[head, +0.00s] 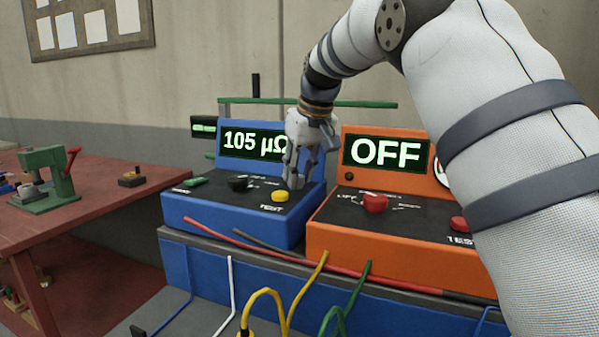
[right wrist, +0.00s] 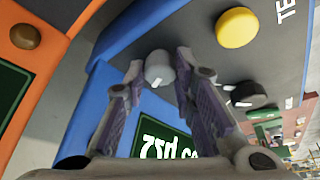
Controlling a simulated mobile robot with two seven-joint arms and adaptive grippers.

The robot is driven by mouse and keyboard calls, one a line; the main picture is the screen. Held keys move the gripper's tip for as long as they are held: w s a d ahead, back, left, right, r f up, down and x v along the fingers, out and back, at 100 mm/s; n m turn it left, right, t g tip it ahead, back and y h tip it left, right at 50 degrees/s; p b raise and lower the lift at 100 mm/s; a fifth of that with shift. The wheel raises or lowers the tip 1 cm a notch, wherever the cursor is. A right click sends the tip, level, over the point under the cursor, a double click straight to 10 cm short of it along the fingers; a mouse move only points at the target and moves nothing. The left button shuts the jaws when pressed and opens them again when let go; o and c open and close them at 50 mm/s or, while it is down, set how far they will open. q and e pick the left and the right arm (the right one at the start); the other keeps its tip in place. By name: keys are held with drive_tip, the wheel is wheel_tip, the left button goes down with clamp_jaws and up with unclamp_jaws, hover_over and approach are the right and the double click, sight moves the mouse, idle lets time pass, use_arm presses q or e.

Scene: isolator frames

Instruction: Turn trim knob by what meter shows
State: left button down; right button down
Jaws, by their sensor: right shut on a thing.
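The blue meter (head: 222,214) stands on a bench in the head view. Its display (head: 240,142) reads 105 µΩ, with the last character partly covered by my right gripper. A black knob (head: 238,183) and a yellow TEST button (head: 280,196) are on its top panel. My right gripper (head: 297,182) reaches down to the panel's right back part. In the right wrist view, a grey trim knob (right wrist: 159,68) with a white mark sits between its fingertips, and the gripper is shut on it. The fingers hide this knob in the head view. My left gripper is out of view.
Close on the right stands an orange tester (head: 345,237) with an OFF display (head: 385,152) and a red knob (head: 375,203). Red, yellow and green leads lie in front. A red table (head: 105,215) with a green press (head: 48,182) is at left.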

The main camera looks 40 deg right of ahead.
drive_tip(key=shift+n, duration=0.4)
drive_tip(key=c, duration=1.3)
unclamp_jaws()
drive_tip(key=shift+c, duration=0.2)
drive_tip(key=shift+r, duration=0.1)
drive_tip(key=v, duration=1.1)
drive_tip(key=shift+s+r, duration=0.15)
drive_tip(key=shift+r, duration=0.25)
drive_tip(key=shift+d, duration=0.1)
